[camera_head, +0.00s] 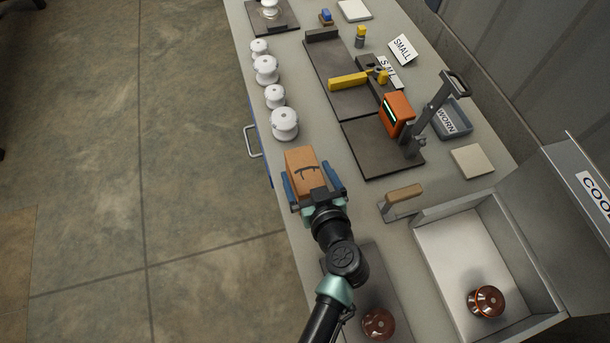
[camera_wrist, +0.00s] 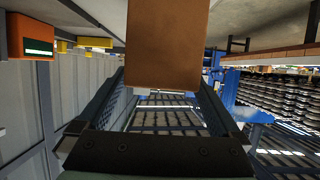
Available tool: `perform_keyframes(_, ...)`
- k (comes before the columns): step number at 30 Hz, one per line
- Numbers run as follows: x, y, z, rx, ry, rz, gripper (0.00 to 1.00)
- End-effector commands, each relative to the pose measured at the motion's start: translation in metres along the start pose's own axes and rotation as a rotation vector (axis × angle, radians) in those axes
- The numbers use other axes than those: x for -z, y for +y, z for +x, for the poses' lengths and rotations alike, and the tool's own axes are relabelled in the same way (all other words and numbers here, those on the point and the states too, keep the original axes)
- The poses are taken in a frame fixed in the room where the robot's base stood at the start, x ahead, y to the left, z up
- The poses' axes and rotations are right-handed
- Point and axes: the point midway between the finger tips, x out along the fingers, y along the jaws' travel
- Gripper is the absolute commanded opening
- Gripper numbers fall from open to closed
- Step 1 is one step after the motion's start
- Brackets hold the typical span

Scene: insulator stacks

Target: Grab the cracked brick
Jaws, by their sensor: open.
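The cracked brick (camera_head: 301,167) is an orange-brown block with a dark branching crack line on its face, at the bench's left edge in the head view. My gripper (camera_head: 310,181) is open, with its blue fingers on either side of the brick's near end. In the wrist view the brick (camera_wrist: 167,48) shows as a plain brown face at the top centre. The tips of my gripper (camera_wrist: 162,84) are at its lower left and lower right. I cannot tell whether the fingers touch it. The brick's underside is hidden.
White insulators (camera_head: 284,123) stand in a row beyond the brick. An orange device on a dark plate (camera_head: 375,155) and a metal stand (camera_head: 430,115) are to the right. An open metal box (camera_head: 455,245) holds a brown insulator (camera_head: 485,301). Another brown insulator (camera_head: 378,324) is near my arm.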

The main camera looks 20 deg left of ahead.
Motion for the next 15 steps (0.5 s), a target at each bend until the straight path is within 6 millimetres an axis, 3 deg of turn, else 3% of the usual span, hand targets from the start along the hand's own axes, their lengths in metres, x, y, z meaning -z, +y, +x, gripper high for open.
perform_keyframes(6, 0.001, 0.000, 0.019, 0.000, 0.001, 0.001, 1.00)
perform_keyframes(14, 0.000, 0.000, 0.021, -0.001, 0.000, 0.001, 1.00)
perform_keyframes(15, 0.000, 0.000, 0.021, -0.001, 0.000, 0.001, 0.95)
